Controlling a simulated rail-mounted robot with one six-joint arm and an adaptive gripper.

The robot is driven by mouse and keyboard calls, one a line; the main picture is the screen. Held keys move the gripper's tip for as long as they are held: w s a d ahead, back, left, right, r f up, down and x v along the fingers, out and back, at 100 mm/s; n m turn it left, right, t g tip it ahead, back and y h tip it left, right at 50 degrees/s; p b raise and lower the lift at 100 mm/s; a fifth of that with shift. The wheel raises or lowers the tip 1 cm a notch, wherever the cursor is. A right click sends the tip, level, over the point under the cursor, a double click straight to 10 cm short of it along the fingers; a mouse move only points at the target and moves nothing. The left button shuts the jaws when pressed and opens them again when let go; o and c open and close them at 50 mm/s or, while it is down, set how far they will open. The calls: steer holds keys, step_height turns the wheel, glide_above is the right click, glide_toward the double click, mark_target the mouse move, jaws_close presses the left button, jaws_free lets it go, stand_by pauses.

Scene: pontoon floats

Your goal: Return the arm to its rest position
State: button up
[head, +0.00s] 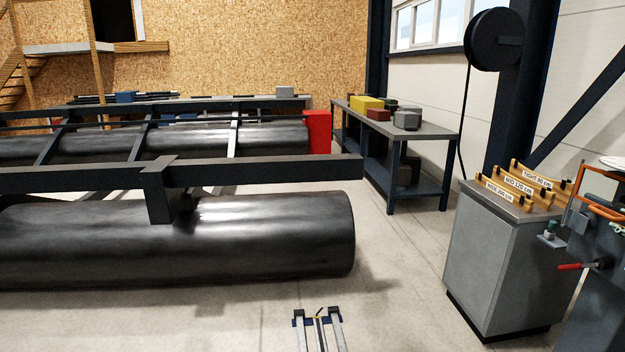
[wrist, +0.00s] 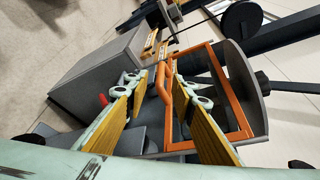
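My gripper (wrist: 158,72) shows in the wrist view as two pale green and grey fingers with yellow pads. The pads stand apart, with a gap between them, and I see nothing held. Beyond the gap is an orange frame (wrist: 236,92) on a dark grey holder. The frame appears to lie behind the fingers, though I cannot tell how far.
A grey cabinet (head: 492,255) with labelled wooden racks (head: 520,190) stands at right, beside a tool holder with orange frames (head: 605,212) and a red-handled tool (head: 572,267). A black pontoon float (head: 270,240) fills the left. A workbench (head: 425,131) stands behind; floor between is clear.

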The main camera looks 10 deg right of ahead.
steer(key=w+a+r+n+y, duration=0.2)
steer(key=w+a+r, duration=0.1)
steer(key=a, duration=0.7)
steer(key=w+a+r+n+g+y, duration=0.1)
steer(key=w+a+r+n+y, duration=0.2)
steer(key=a, duration=0.7)
steer(key=w+a+r+n+y, duration=0.2)
steer(key=w+a, duration=0.2)
steer(key=a, duration=0.6)
steer(key=s+a+r+n+g+y, duration=0.2)
steer(key=s+a+n+g, duration=0.15)
steer(key=a, duration=1.25)
steer(key=s+a+r+n+g+y, duration=0.15)
steer(key=a+n, duration=0.25)
steer(key=a, duration=1.2)
steer(key=s+a+n+g, duration=0.5)
steer(key=s+a+n, duration=0.2)
steer(key=s+a, duration=1.25)
steer(key=s+a+n+h, duration=0.3)
steer(key=s+n+h, duration=0.3)
steer(key=s, duration=2)
steer(key=shift+a+f, duration=0.15)
steer(key=shift+f, duration=0.25)
